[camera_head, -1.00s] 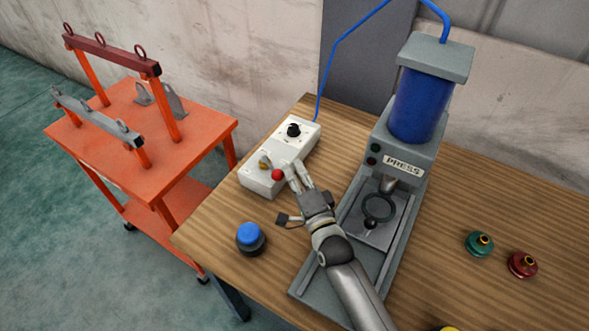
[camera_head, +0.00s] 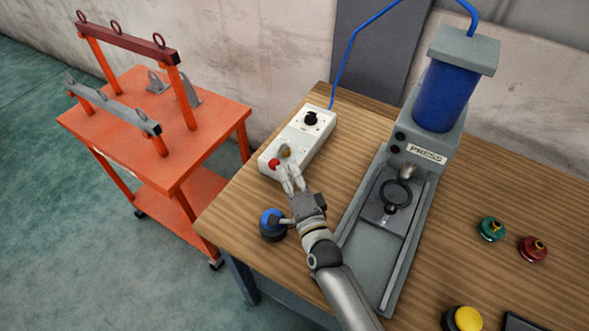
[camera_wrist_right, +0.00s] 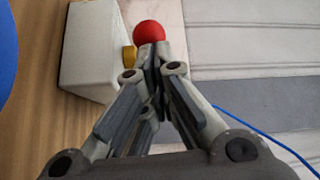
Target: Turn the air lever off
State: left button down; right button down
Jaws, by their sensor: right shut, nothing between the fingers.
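The air lever's red ball (camera_head: 274,163) is at the near left end of the white control box (camera_head: 311,146), just front-left of its brass valve body (camera_head: 285,151). My right gripper (camera_head: 289,170) is shut and empty, its fingertips at the box's near end, just right of the red ball. I cannot tell whether fingertips and ball touch. My left gripper is not in view.
A black knob (camera_head: 311,118) is on the box's far end. A blue-topped round object (camera_head: 270,221) stands close left of my right wrist. The grey press (camera_head: 441,142) stands to the right. An orange cart (camera_head: 140,118) is beyond the wooden table's (camera_head: 226,216) left edge.

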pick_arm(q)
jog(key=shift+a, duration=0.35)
pick_arm(e)
jog(key=shift+a, duration=0.6)
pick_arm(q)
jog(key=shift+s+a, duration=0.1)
pick_arm(e)
jog(key=shift+a, duration=0.15)
